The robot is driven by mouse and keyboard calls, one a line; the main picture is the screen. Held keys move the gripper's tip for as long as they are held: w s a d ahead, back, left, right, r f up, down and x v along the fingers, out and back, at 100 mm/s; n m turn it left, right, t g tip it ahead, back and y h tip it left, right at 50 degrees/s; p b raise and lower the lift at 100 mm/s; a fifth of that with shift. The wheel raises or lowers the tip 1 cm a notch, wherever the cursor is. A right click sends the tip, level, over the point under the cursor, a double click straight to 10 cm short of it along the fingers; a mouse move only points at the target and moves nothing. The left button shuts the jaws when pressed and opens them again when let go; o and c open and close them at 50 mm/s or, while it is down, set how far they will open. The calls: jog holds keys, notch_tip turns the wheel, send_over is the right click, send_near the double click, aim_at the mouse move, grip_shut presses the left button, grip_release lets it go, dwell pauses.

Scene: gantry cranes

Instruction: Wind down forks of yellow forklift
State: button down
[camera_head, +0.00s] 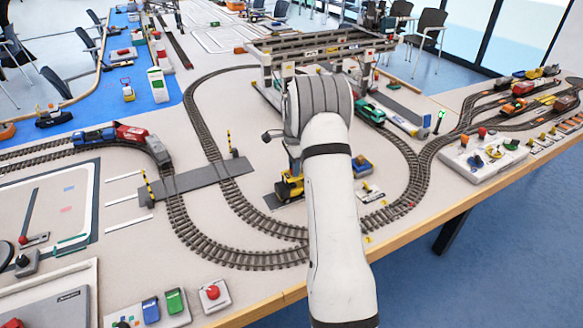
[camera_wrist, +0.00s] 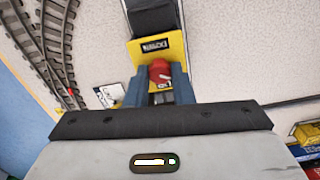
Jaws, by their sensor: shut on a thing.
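The yellow forklift (camera_head: 288,188) stands on the table inside the loop of track, just left of my arm in the head view. In the wrist view its yellow body (camera_wrist: 177,48) carries a black label, with a dark part above. A red knob (camera_wrist: 159,69) is on the near side of the body. My gripper (camera_wrist: 160,81) has its two blue fingers on either side of the red knob, shut on it. The forks cannot be made out. In the head view my arm hides the fingers and the knob.
A blue and yellow block (camera_head: 362,166) and a small white panel (camera_head: 369,192) lie right of my arm. Curved track (camera_head: 245,258) runs around the forklift. The gantry crane (camera_head: 316,52) stands behind. A grey crossing strip (camera_head: 190,180) lies to the left.

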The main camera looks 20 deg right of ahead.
jog(key=n+b, duration=0.1)
jog(key=n, duration=0.4)
jog(key=shift+n, duration=0.4)
jog(key=n+b, duration=0.1)
jog(key=n, duration=0.5)
jog(key=shift+w, duration=0.1)
jog(key=n, duration=0.6)
jog(key=shift+n, duration=0.4)
jog(key=n, duration=0.5)
jog(key=shift+b, duration=0.35)
jog(key=shift+n, duration=0.3)
jog(key=c, duration=1.2)
grip_release()
jog(key=shift+a, duration=0.1)
jog(key=shift+c, duration=0.2)
jog(key=shift+r, duration=0.1)
